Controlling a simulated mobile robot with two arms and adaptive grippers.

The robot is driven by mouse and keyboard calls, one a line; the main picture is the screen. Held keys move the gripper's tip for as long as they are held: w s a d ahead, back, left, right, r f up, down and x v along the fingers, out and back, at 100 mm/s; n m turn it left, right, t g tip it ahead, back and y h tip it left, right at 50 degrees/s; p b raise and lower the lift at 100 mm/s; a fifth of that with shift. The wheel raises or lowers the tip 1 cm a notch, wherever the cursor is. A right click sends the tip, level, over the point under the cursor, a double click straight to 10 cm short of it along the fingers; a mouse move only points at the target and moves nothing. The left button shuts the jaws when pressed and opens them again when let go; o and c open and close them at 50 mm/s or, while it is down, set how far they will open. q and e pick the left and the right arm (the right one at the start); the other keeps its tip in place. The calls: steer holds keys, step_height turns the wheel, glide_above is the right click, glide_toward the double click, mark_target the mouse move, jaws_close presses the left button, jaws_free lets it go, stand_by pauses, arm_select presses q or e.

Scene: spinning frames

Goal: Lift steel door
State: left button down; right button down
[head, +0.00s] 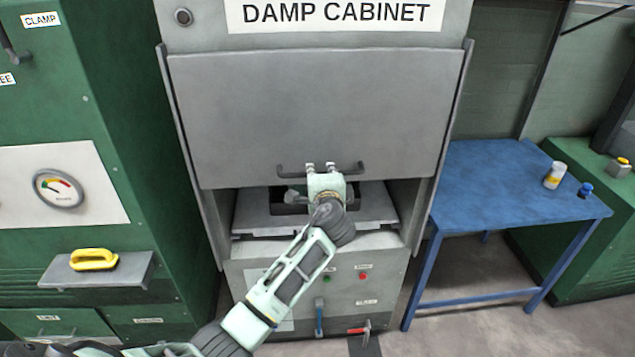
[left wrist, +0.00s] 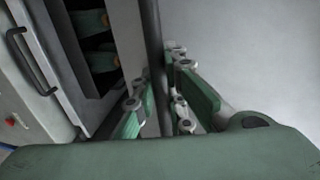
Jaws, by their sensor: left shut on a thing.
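The grey steel door (head: 315,110) is on the front of the damp cabinet, partly raised, with an opening below its lower edge. Its dark bar handle (head: 290,170) runs across near the bottom of the door. My left gripper (head: 320,168) is shut on the middle of this handle. In the left wrist view, the fingers (left wrist: 160,100) close around the dark bar (left wrist: 153,40), with a plain grey surface to the right. Below the door, a grey shelf (head: 375,210) with a dark recess shows, partly hidden by my left arm. My right gripper is not in view.
A blue table (head: 490,175) stands right of the cabinet, holding a small yellow-topped bottle (head: 554,175) and a blue item (head: 585,190). A green machine (head: 110,120) stands close on the left, its small shelf (head: 130,270) jutting out. A red-handled lever (head: 358,330) is low on the cabinet.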

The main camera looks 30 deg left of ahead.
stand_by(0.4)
arm_select(q)
steer(key=c, duration=1.8)
jaws_free()
steer(key=shift+o, duration=0.2)
steer(key=shift+s+r, duration=0.1)
steer(key=v, duration=1.2)
